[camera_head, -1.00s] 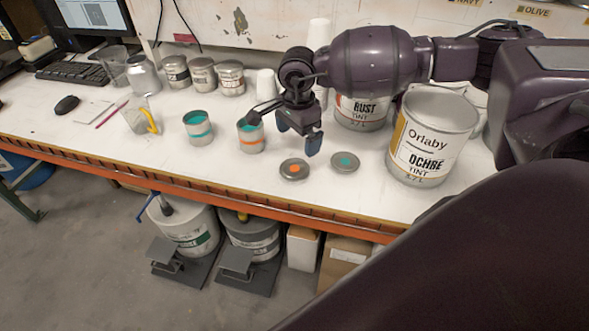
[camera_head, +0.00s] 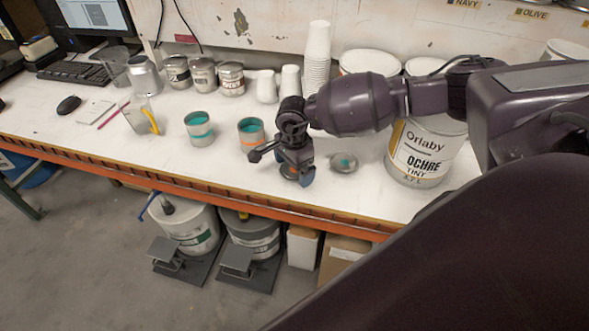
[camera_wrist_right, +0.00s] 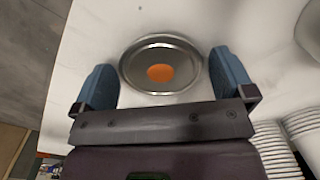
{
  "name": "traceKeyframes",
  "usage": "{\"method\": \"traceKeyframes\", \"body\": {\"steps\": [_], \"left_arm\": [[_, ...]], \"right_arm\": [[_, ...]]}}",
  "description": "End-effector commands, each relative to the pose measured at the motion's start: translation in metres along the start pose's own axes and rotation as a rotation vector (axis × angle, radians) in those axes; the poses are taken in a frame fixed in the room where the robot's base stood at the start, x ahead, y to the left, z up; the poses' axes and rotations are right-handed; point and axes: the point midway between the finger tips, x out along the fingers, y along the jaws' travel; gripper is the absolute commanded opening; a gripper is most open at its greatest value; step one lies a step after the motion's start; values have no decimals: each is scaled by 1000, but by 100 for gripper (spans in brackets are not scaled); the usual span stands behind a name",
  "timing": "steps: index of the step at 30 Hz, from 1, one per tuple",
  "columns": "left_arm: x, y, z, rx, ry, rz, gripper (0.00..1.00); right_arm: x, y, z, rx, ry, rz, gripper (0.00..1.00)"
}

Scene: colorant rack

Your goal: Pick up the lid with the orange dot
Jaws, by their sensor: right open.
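The lid with the orange dot (camera_wrist_right: 160,48) is a round metal lid lying flat on the white table. In the right wrist view it sits between and slightly beyond the two fingertips of my right gripper (camera_wrist_right: 165,75), which is open and empty. In the head view my right gripper (camera_head: 281,167) is over this lid (camera_head: 290,172) and hides most of it. A second lid with a teal dot (camera_head: 344,162) lies just to the right. My left gripper does not show.
An orange-banded can (camera_head: 252,140) and a teal-banded can (camera_head: 199,134), both open, stand to the left. A large Orlaby Ochre can (camera_head: 420,155) stands to the right. Stacked white cups (camera_head: 318,50) are behind. The table's orange front edge (camera_head: 200,183) is close.

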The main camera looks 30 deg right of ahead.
Motion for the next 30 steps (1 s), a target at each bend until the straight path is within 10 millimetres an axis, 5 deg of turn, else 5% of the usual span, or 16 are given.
{"method": "traceKeyframes", "body": {"steps": [4,12,23,30], "left_arm": [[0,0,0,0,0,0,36],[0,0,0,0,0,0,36],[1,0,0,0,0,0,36],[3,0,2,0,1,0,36]], "right_arm": [[0,0,0,0,0,0,100],[0,0,0,0,0,0,60],[-3,0,0,1,0,-1,60],[-33,-1,-1,1,1,-5,60]]}}
